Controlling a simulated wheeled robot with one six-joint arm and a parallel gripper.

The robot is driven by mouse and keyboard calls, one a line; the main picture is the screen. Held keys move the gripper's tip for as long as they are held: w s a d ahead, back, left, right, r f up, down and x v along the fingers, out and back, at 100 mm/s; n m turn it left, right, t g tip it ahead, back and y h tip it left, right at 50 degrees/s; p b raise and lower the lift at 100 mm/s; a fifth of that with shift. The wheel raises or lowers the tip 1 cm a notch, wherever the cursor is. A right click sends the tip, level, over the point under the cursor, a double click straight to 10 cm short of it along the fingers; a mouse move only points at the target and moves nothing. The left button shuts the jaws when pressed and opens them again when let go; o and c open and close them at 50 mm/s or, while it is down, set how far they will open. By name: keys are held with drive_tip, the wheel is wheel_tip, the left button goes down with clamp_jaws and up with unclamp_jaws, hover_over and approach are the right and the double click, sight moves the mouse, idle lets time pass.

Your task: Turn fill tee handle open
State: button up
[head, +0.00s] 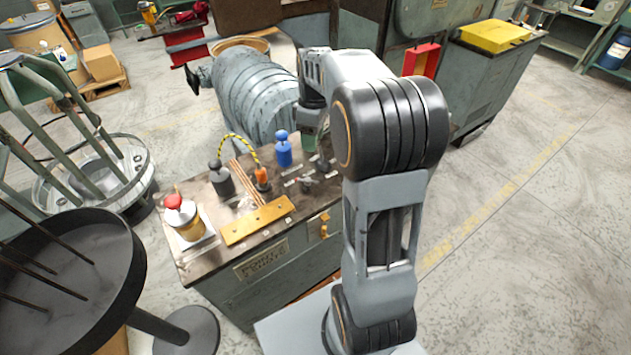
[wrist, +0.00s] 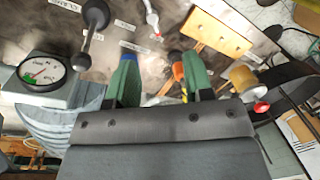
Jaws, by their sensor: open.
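In the head view my gripper (head: 314,128) is above the far right part of the bench, partly hidden by my arm. A small silver handle (wrist: 153,20) stands beyond the fingertips in the wrist view; small metal fittings (head: 307,184) show on the bench in the head view. A dark ball-ended lever (wrist: 90,40) is left of the fingers. The labels are too small to read, so I cannot tell which part is the fill tee handle.
The bench (head: 195,265) carries a blue knobbed part (head: 283,150), an orange fitting (head: 263,178) with a striped hose, a yellow bar (head: 257,220) and a red-topped can (head: 184,219). A gauge (wrist: 42,73) is left of my fingers. A grey ribbed drum (head: 250,90) stands behind.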

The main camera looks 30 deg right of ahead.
sight(308, 183)
drive_tip(key=shift+n+g, duration=0.3)
drive_tip(key=shift+n, duration=0.4)
drive_tip(key=f, duration=1)
drive_tip(key=f+b, duration=0.1)
drive_tip(key=f, duration=0.4)
drive_tip(key=shift+s+d+f, duration=0.2)
drive_tip(key=shift+d+f, duration=0.1)
clamp_jaws()
